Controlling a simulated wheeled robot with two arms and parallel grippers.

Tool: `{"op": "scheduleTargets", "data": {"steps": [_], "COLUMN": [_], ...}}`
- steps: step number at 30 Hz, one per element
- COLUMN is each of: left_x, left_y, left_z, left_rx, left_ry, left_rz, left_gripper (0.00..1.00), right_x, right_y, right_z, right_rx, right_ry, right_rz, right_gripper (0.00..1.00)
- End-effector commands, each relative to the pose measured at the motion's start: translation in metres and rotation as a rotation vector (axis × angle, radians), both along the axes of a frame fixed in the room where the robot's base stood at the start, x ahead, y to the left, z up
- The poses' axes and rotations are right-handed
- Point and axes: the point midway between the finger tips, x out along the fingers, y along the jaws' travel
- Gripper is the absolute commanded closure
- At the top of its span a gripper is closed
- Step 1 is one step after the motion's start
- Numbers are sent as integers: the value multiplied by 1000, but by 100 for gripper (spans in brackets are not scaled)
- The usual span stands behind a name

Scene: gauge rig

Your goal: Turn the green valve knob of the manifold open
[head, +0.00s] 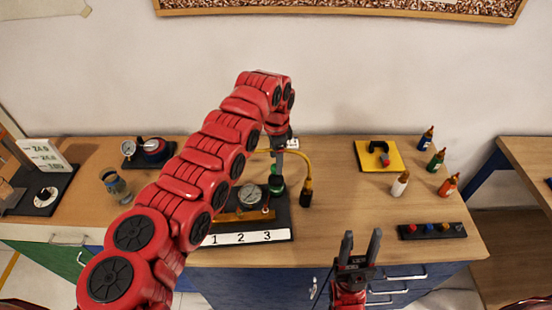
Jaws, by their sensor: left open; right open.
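The manifold stands on a dark base (283,222) with a white strip marked 1, 2, 3 along its front. It has a round gauge (250,195) and a brass pipe (238,216). The green valve knob (277,189) is at the manifold's right side, partly hidden by my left gripper (278,178). My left gripper points down from above, right at the knob; its jaws are open, but I cannot tell whether they touch the knob. My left arm hides the manifold's left part. My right gripper (360,248) is open and empty at the table's front edge, fingers pointing up in the picture.
A yellow hose with a dark end (307,192) lies right of the manifold. Further right are a yellow mat (366,163), several small bottles (400,184) and a dark strip of coloured knobs (431,231). A glass jar (115,186) stands left. The table's middle right is clear.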

Motion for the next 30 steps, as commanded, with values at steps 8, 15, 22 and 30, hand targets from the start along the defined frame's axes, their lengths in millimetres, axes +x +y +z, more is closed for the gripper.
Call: {"op": "scheduleTargets", "data": {"steps": [8,15,22,30], "left_x": [1,1,1,1], "left_y": [-1,0,0,0], "left_z": [-23,-25,-25,-25], "left_rx": [0,0,0,0], "left_ry": [-2,-3,-2,-2], "left_rz": [-1,-1,-1,-1], "left_gripper": [28,28,66,100], "right_x": [0,0,0,0], "right_y": [0,0,0,0], "right_z": [10,9,9,9], "right_rx": [0,0,0,0], "right_ry": [0,0,0,0], "right_rz": [0,0,0,0], "right_gripper": [50,50,50,50]}}
